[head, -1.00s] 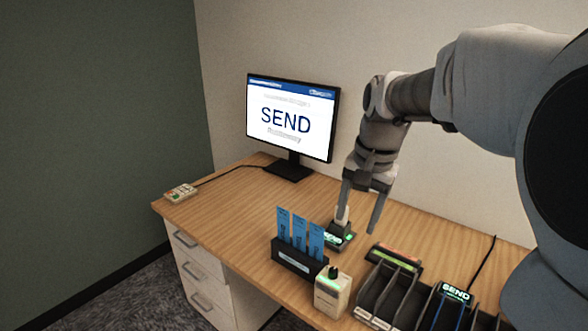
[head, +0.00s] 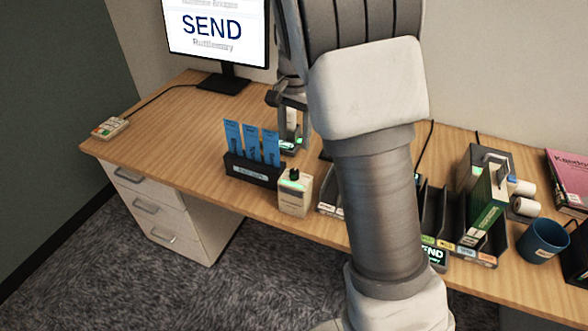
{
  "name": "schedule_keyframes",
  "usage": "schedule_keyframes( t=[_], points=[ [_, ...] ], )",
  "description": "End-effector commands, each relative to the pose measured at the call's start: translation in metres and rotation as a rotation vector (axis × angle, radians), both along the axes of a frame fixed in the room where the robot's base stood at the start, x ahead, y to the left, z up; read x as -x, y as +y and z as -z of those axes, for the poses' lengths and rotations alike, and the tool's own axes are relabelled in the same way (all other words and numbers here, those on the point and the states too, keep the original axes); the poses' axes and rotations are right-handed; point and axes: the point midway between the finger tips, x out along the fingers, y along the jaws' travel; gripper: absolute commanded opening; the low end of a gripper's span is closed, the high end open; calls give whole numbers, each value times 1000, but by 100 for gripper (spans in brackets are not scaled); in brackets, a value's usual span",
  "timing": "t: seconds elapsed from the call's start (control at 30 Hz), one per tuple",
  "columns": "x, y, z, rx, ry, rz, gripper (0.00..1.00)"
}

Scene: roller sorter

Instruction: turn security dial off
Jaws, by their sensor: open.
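A small cream box (head: 294,200) stands near the desk's front edge, beside a black holder. It has a dark knob (head: 293,174) on top with a green glow by it, and looks like the security dial; its label is too small to read. My gripper (head: 291,125) is open and points down behind the holder, farther back on the desk than the box. A pale upright handle over a green-lit device (head: 289,144) shows between or just behind its fingers; I cannot tell whether they touch it. My arm hides the middle of the desk.
The black holder (head: 254,172) carries several blue cards. A monitor (head: 215,30) reads SEND. A small button box (head: 110,128) sits at the far left. Dark sorter trays, a blue mug (head: 541,241) and books (head: 565,180) fill the right. The left desktop is mostly clear.

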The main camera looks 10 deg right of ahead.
Motion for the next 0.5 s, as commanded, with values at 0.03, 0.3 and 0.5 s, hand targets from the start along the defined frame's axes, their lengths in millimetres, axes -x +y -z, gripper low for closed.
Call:
schedule_keyframes(
  t=[0.03, 0.3, 0.5],
  points=[
    [1, 0, 15, 1, 5, 0, 63],
    [1, 0, 72, 0, 4, 0, 63],
    [0, 0, 100, -1, 2, 0, 63]
  ],
)
